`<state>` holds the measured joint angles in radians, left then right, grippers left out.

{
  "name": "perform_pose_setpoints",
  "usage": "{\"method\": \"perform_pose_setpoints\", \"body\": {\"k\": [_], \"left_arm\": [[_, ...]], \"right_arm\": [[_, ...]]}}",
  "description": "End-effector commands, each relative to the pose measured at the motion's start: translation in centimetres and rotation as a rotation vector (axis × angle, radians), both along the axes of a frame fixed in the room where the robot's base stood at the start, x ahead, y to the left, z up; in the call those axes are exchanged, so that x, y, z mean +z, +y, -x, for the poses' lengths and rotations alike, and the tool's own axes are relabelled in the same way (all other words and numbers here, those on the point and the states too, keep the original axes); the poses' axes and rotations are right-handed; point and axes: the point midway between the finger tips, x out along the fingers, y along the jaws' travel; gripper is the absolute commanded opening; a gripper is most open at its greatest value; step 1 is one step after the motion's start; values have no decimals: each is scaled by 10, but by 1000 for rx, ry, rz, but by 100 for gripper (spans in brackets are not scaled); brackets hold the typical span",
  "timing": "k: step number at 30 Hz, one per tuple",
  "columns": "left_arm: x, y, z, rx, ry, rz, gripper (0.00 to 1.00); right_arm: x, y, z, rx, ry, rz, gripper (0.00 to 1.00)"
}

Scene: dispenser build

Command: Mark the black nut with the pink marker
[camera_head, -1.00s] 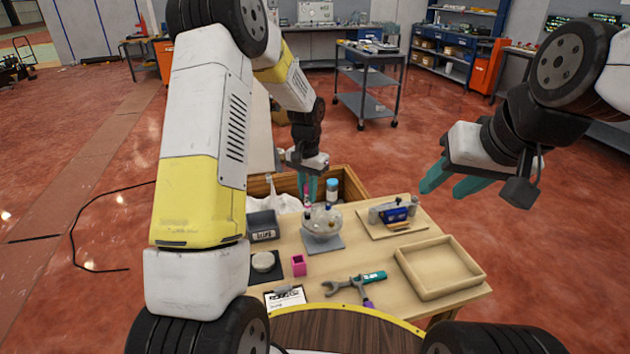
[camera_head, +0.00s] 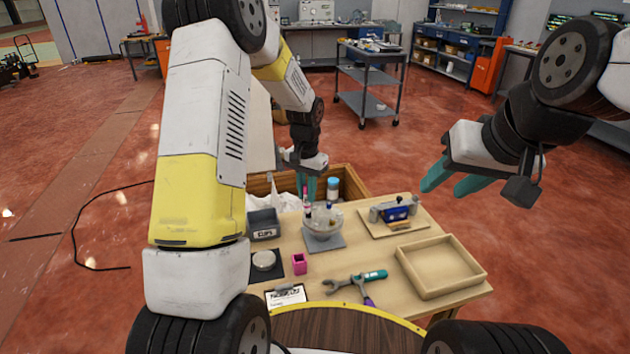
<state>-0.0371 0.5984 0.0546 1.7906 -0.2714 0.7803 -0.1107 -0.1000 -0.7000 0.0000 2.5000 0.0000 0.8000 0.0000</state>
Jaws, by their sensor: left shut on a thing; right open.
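My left gripper (camera_head: 307,188) points down over the far side of the table, just behind a clear bowl-like dispenser (camera_head: 322,228) on a grey mat. It is shut on a thin pink object, which looks like the pink marker (camera_head: 306,203); its lower end is close to the dispenser's rim, and I cannot tell if they touch. Small items stand in the dispenser, too small to name. I cannot make out the black nut. My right gripper (camera_head: 456,182) is open and empty, in the air beyond the table's right side.
A wooden crate (camera_head: 352,184) stands behind.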

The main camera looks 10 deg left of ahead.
Motion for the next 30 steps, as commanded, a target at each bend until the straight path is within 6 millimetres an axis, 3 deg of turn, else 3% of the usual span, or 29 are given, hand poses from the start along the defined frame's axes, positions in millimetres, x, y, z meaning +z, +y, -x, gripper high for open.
{"method": "perform_pose_setpoints", "body": {"k": [30], "left_arm": [[0,5,13,1,7,-2,0]], "right_arm": [[0,0,0,0,0,0,43]]}}
